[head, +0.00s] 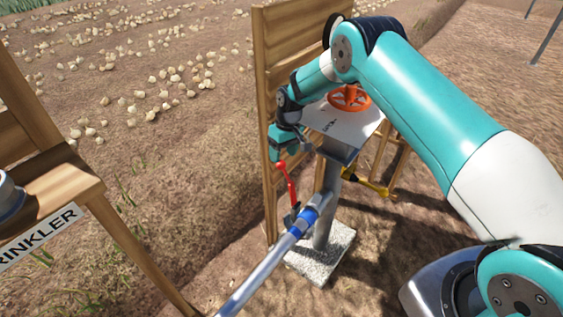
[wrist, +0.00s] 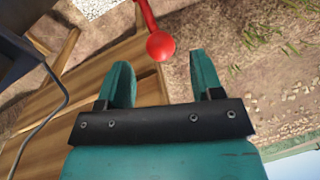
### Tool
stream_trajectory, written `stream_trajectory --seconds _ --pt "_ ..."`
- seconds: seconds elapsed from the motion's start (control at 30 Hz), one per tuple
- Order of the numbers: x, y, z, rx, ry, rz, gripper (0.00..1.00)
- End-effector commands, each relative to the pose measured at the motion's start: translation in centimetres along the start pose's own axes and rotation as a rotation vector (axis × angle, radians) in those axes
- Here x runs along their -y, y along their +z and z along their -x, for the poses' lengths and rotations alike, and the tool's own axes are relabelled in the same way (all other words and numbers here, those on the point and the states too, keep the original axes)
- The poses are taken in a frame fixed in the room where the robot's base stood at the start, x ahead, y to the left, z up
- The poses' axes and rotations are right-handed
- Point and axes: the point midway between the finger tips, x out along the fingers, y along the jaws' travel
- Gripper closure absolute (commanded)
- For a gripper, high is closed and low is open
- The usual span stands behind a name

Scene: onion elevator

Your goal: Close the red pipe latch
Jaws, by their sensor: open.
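The red pipe latch (head: 287,181) is a thin red lever with a ball knob at its upper end. In the head view it stands up, slightly tilted, from a grey pipe with a blue band (head: 302,221). In the wrist view its red ball knob (wrist: 160,46) lies in line with the gap between the fingertips, a little nearer the right one. My gripper (wrist: 158,75) is open, with the two teal fingers apart and nothing held. In the head view my gripper (head: 281,155) is just above the knob; contact cannot be told.
A wooden frame (head: 266,130) stands close behind my gripper. A post with a white sign and an orange handwheel (head: 349,97) is to the right. A yellow handle (head: 370,184) is low at right. A wooden stand labelled "RINKLER" (head: 42,235) is at left. Onions lie on the soil beyond.

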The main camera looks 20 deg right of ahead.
Motion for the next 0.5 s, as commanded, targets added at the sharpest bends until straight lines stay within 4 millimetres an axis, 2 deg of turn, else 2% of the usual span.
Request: stream_trajectory --seconds 0.03,0.2,0.5 --pt "0.1 0.1 -1.0 0.003 -0.001 0.0 0.4" --pt "0.0 0.0 -3.3 0.001 0.0 0.0 0.4" --pt "0.0 0.0 -4.2 0.0 0.0 0.0 0.4"
